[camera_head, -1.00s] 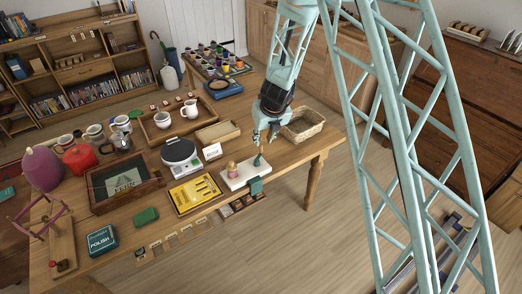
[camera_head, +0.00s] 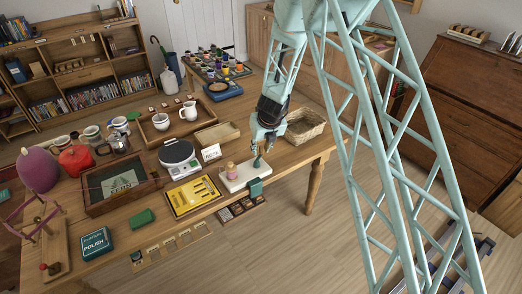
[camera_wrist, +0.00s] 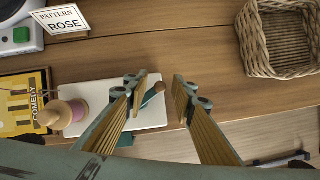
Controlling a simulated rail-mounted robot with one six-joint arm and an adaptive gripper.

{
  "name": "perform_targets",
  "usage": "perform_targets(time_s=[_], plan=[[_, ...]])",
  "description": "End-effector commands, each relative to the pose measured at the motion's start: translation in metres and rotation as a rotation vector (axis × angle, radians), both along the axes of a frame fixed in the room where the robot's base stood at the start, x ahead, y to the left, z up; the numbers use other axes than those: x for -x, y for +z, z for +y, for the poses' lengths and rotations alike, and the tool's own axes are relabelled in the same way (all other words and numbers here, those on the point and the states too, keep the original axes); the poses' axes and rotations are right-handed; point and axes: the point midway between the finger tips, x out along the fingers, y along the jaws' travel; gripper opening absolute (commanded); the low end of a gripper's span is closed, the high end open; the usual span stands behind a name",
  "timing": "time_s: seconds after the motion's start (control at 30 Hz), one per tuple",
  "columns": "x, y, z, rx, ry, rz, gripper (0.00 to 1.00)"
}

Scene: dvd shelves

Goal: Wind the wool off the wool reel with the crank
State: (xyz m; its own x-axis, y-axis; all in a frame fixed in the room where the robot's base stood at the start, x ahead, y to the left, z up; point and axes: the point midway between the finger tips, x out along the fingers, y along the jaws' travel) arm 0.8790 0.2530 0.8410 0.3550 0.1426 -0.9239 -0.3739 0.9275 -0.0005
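The wool reel (camera_head: 38,222) is a purple-pink frame on a wooden base at the left end of the table in the head view. A red knob (camera_head: 53,268), apparently on its crank, shows at the base's near end. The wrist view does not show the reel. My gripper (camera_head: 262,150) is far to the right of it, over a white board (camera_head: 232,184). In the wrist view my gripper (camera_wrist: 160,80) is open, with nothing held between its fingers. A green, wood-tipped piece (camera_wrist: 148,101) on the board lies below, close to the left finger.
A pink-thread spool (camera_wrist: 68,113) stands on the board. A wicker basket (camera_head: 304,126) is right of my gripper. A yellow case (camera_head: 193,195), scale (camera_head: 178,152), framed box (camera_head: 122,184), green block (camera_head: 143,218) and polish tin (camera_head: 96,243) crowd the table between my gripper and the reel.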

Motion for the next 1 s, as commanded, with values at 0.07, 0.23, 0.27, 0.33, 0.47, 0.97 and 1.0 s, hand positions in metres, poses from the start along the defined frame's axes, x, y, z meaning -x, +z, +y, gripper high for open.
perform_targets(time_s=[0.07, 0.23, 0.27, 0.33, 0.47, 0.97, 1.0], plan=[[-0.0003, -0.0005, 0.0002, 0.000, 0.000, 0.000, 0.23], [-0.0003, -0.0003, 0.0002, 0.000, 0.000, 0.000, 0.23], [-0.0002, -0.0003, 0.0002, 0.000, 0.000, 0.000, 0.23], [-0.0002, -0.0003, 0.0002, 0.000, 0.000, 0.000, 0.19], [-0.0002, -0.0003, 0.0002, 0.000, 0.000, 0.000, 0.07], [-0.0003, -0.0013, 0.0009, -0.001, 0.017, 0.000, 0.00], [-0.0004, -0.0014, 0.0011, -0.001, 0.021, 0.000, 0.00]])
